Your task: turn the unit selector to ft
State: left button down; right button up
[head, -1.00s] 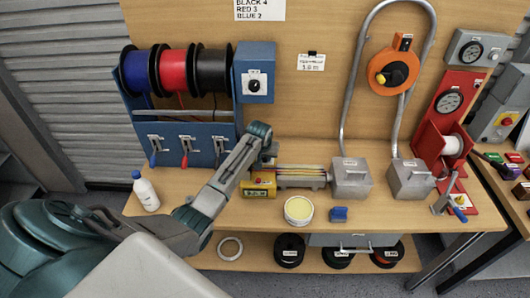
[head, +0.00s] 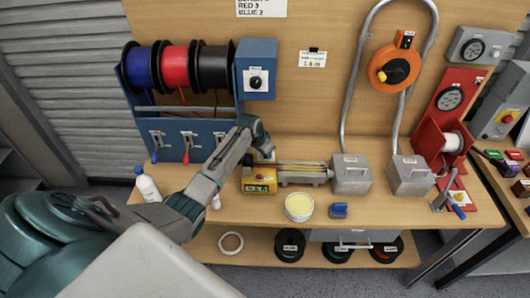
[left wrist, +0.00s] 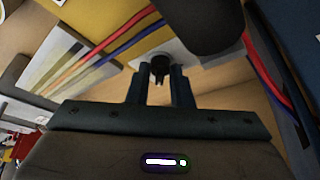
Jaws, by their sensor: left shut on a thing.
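A yellow wire-measuring device (head: 259,187) with a small display and a red button stands on the bench, with colored wires running to its right. In the left wrist view, a small black knob (left wrist: 160,66), which looks like the unit selector, sits on a pale plate beside a yellow surface (left wrist: 160,38). My left gripper (left wrist: 159,72) is shut on this knob. In the head view my left gripper (head: 267,155) is at the back of the yellow device, mostly hidden by its own wrist. The selector's markings cannot be read. My right gripper is not in view.
A blue box (head: 255,70) with a dial hangs above, beside several wire spools. Two grey metal boxes (head: 351,174) stand to the right. A white bottle (head: 148,186) stands at the left.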

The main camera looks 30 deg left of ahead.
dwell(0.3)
pick_arm(q)
jog(key=c, duration=1.3)
grip_release()
jog(key=b+v, duration=0.3)
jog(key=v, duration=0.7)
jog(key=shift+r, duration=0.35)
jog(key=shift+s+a+f, duration=0.1)
jog(key=shift+s, duration=0.1)
